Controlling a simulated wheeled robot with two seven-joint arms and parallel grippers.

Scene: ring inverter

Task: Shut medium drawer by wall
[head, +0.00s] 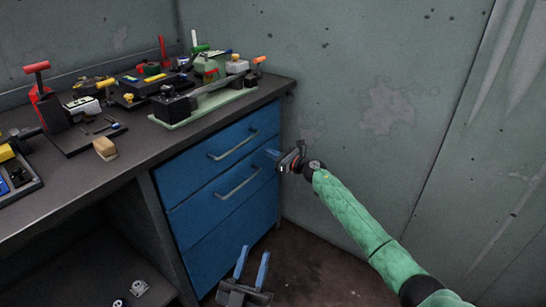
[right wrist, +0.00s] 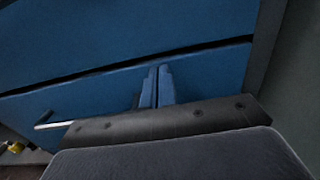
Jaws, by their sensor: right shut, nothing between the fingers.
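The blue drawer unit stands under the right end of the workbench by the wall. Its middle drawer (head: 200,215), which I take as the medium one, has a metal handle (head: 238,184) and looks flush or nearly so. My right gripper (head: 272,154) is at that drawer's upper right corner, close to the wall. In the right wrist view its two blue fingers (right wrist: 156,87) are together and empty, over the blue front; contact cannot be told. The handle (right wrist: 55,122) shows left of them. My left gripper (head: 252,265) is low before the drawers, fingers apart and empty.
The top drawer (head: 193,172) and the bottom drawer (head: 230,252) look closed. The bench top (head: 140,150) carries several tools and blocks. The grey wall (head: 370,70) stands close to the right of the drawers. The floor (head: 310,265) before them is clear.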

